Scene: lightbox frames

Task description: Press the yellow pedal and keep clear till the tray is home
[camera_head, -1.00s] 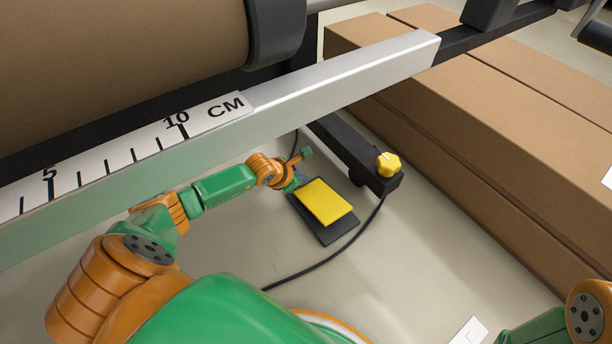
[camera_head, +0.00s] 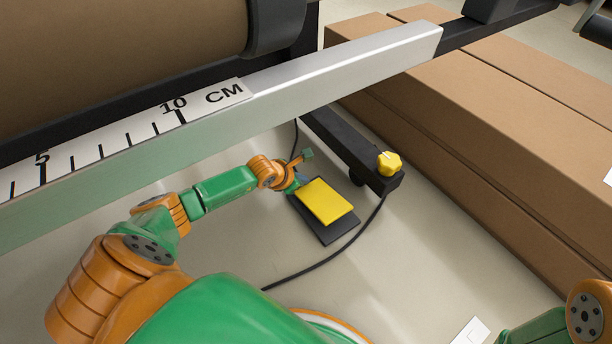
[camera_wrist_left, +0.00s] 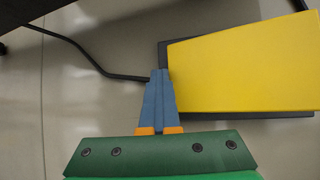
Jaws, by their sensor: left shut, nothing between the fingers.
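The yellow pedal (camera_head: 327,201) sits on a black base plate (camera_head: 324,234) on the floor, below the silver bar. It fills the right upper part of the left wrist view (camera_wrist_left: 245,65). My left gripper (camera_head: 297,186) is at the pedal's far left end in the head view. In the left wrist view its blue fingers (camera_wrist_left: 159,76) are shut together and empty, beside the pedal's left edge. I cannot tell whether they touch it, or whether the pedal is pressed down. My right gripper is out of view. I cannot make out a tray.
A silver bar with a centimetre scale (camera_head: 130,140) and a large brown roll (camera_head: 120,50) hang over the left arm. A black foot with a yellow knob (camera_head: 390,163) stands right of the pedal. A black cable (camera_head: 325,262) crosses the floor. Long brown boxes (camera_head: 480,130) fill the right.

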